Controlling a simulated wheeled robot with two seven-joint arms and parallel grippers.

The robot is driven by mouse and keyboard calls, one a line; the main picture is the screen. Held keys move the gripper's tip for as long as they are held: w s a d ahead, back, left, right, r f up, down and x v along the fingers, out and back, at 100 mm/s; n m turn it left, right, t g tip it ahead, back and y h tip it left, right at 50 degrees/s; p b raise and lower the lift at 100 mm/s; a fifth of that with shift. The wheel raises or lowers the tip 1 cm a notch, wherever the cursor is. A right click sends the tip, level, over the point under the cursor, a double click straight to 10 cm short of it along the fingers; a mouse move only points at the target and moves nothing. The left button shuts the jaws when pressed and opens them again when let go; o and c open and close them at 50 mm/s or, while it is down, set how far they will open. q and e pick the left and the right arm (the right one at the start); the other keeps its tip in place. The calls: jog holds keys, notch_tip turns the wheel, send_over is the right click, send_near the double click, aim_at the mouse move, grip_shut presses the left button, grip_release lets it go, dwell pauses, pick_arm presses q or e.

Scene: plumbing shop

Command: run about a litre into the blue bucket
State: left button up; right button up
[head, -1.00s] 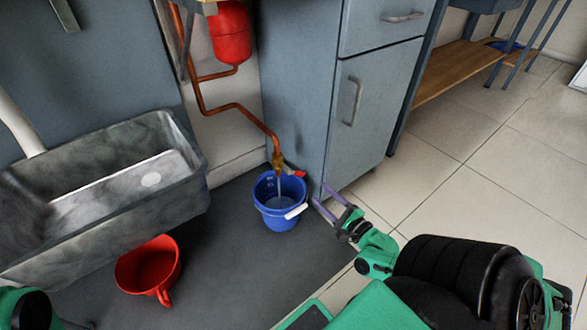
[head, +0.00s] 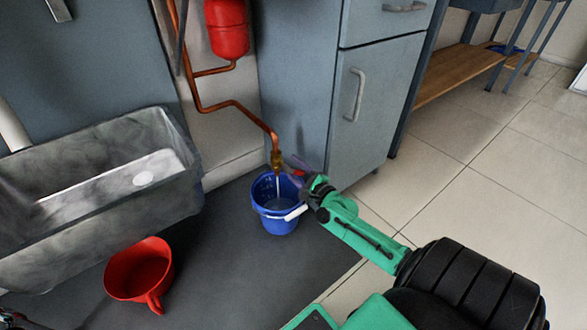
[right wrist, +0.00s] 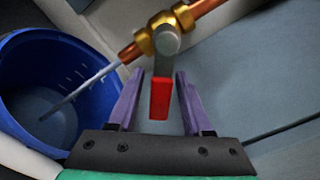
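The blue bucket (head: 276,221) stands upright on the dark floor mat under the end of a copper pipe. Water runs from the brass valve (head: 277,160) into it, and some water lies in the bottom. In the right wrist view the valve's red lever (right wrist: 160,98) lies between the two purple fingers of my right gripper (right wrist: 159,100), with gaps on both sides. My right gripper is open beside the valve, above the bucket's right rim; in the head view its fingers (head: 299,165) are partly hidden. My left gripper cannot be made out in the head view.
A grey stone sink (head: 95,225) stands at the left. A grey cabinet (head: 375,105) stands right behind the valve. A red tank (head: 226,29) hangs above. The tiled floor at right is clear.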

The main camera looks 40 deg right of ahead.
grip_shut()
jog(key=shift+f, duration=0.1)
dwell(1.1)
